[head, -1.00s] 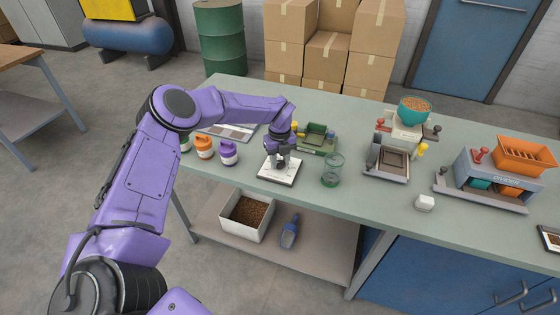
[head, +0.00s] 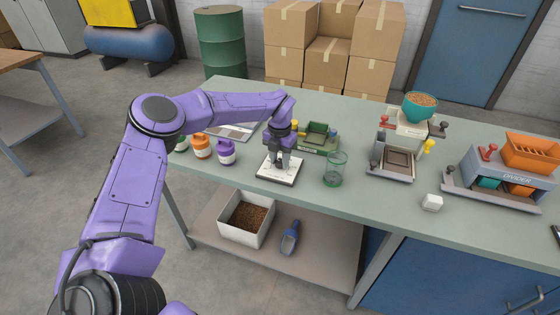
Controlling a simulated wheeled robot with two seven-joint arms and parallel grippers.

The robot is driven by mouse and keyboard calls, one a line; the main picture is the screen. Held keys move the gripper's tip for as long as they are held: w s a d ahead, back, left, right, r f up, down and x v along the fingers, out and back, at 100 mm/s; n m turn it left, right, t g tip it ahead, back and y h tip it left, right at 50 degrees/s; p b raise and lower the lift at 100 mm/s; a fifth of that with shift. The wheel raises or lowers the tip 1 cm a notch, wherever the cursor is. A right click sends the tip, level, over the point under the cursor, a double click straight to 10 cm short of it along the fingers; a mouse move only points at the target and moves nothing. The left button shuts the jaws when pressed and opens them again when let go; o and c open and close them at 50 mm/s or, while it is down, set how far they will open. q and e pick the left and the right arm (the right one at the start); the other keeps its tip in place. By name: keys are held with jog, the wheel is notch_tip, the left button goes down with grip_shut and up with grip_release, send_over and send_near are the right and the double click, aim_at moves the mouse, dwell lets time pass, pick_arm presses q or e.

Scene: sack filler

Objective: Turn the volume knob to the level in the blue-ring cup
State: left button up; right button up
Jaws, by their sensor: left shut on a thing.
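My left gripper (head: 283,163) points down over a small white-topped plate (head: 275,176) on the bench. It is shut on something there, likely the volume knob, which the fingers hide. A clear greenish cup (head: 335,169) stands upright just right of the plate, apart from the gripper. I cannot make out a blue ring on it or a level inside. My right gripper is not in view.
A green device (head: 318,138) stands behind the plate. Orange (head: 201,146) and purple (head: 226,152) jars stand to the left. A grey machine with a teal bowl (head: 420,106), a white block (head: 432,203) and the divider (head: 505,175) are to the right.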

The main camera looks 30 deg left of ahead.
aim_at(280, 161)
pick_arm(q)
jog(key=m, duration=0.3)
jog(key=shift+m, duration=0.3)
jog(key=shift+r+m, duration=0.1)
jog(key=shift+m, duration=2.2)
jog(key=o, duration=1)
jog(key=shift+o, duration=0.2)
notch_tip(280, 161, up, 10)
jog(key=b, duration=0.2)
jog(key=shift+r, duration=0.2)
